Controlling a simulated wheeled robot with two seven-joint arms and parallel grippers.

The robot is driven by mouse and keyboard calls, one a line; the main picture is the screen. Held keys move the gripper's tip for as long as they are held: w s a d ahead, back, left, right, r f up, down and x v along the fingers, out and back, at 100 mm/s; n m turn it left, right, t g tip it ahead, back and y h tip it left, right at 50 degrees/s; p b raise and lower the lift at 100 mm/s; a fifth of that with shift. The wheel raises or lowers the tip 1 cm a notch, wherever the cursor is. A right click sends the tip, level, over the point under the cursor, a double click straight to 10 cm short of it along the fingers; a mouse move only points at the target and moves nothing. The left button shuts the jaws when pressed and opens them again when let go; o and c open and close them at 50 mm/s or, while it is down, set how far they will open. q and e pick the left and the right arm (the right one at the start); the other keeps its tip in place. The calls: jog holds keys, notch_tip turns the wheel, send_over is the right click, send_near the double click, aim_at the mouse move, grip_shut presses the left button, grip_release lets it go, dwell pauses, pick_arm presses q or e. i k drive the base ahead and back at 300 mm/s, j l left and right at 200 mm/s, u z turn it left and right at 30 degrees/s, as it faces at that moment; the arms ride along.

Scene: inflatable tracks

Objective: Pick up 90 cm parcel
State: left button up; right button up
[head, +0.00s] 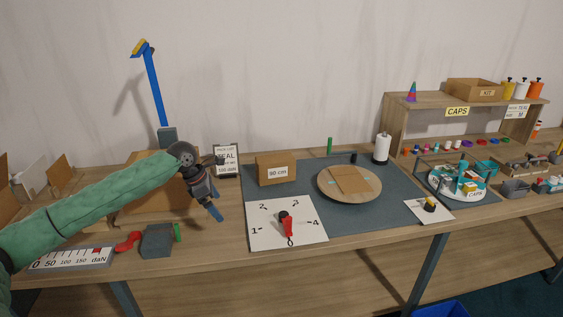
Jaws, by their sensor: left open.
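The 90 cm parcel (275,170) is a small brown cardboard box with a white "90 cm" label on its front. It stands upright at the back left of the dark grey mat (349,232). My left gripper (215,213) is to the left of the parcel and nearer the front, apart from it, pointing down over the wooden table. It is open, and I see nothing held in it. My right gripper is not in view.
A white dial card (286,223) with a red pointer lies in front of the parcel. A round wooden board (349,197) with a brown flat piece lies to its right. A dark-framed sign (227,161) stands between my left arm and the parcel. A shelf (393,112) stands at the right.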

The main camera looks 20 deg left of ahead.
aim_at(273, 168)
jog(key=i, duration=1.35)
